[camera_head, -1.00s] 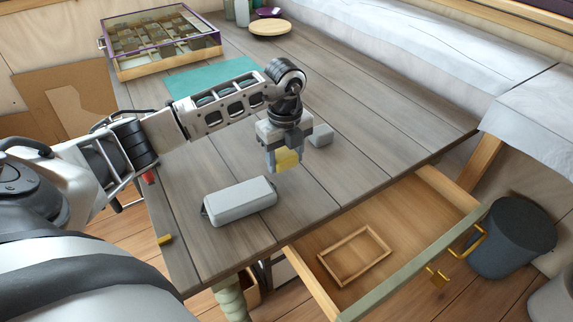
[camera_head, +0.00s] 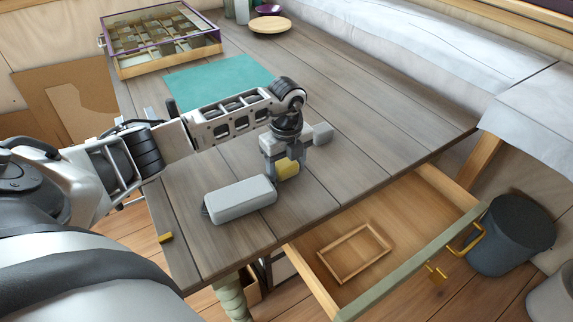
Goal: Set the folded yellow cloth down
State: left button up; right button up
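The gripper points down over the grey plank table (camera_head: 370,110), to the right of the grey-white case. My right gripper is not in view.
A grey-white case (camera_head: 240,199) lies close to the left of the gripper. A small grey block (camera_head: 322,133) sits behind it. A teal mat (camera_head: 218,80) and a glass-topped box (camera_head: 163,40) are farther back. An open drawer (camera_head: 415,240) holding a wooden frame (camera_head: 355,253) juts from the front.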

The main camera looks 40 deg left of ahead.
aim_at(286, 164)
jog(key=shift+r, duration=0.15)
pick_arm(q)
jog(key=shift+r, duration=0.3)
notch_tip(286, 164, up, 12)
jog(key=shift+f+b, duration=0.15)
jog(key=shift+b, duration=0.3)
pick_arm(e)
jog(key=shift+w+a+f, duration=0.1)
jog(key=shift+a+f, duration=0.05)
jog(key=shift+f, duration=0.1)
